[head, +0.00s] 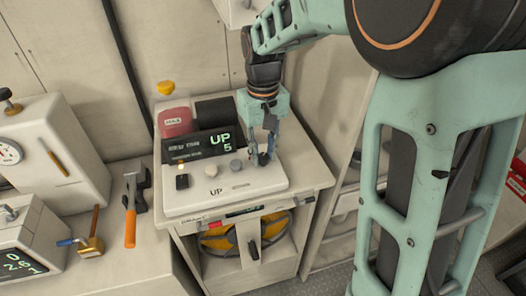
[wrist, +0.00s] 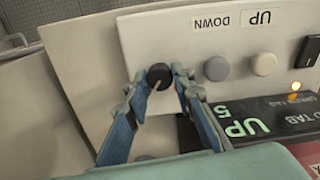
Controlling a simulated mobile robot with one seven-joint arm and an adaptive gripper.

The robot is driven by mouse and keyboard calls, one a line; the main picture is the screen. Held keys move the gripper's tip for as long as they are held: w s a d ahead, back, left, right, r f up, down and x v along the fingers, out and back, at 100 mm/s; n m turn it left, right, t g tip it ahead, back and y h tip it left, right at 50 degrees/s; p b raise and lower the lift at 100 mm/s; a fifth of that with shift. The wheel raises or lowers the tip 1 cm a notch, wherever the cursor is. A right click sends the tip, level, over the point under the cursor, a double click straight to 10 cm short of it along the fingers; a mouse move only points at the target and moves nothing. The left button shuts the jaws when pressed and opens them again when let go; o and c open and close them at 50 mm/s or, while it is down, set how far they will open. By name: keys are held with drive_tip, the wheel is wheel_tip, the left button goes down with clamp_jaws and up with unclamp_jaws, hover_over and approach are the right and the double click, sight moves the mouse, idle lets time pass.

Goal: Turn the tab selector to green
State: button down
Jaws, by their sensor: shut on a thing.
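The tab selector is a small round black knob (wrist: 158,74) with a pale pointer line, at one end of a white control panel (wrist: 190,22). My gripper (wrist: 159,80) has its two blue fingertips on either side of the knob and is shut on it. In the head view my gripper (head: 262,160) reaches down to the right end of the panel (head: 225,192) and mostly hides the knob. A dark display (wrist: 238,122) behind the panel reads "UP 5" in green. It also shows in the head view (head: 196,147). I see no green mark beside the knob.
Two round buttons, grey (wrist: 216,68) and beige (wrist: 263,64), sit beside the knob, with a lit amber lamp (wrist: 296,88) and a black switch (head: 182,181) further along. A red pouch (head: 175,122) stands behind.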

sight(263, 156)
drive_tip(key=shift+m, duration=0.3)
drive_tip(key=c, duration=1.7)
unclamp_jaws()
drive_tip(key=shift+o, duration=0.2)
wheel_tip(263, 156, up, 12)
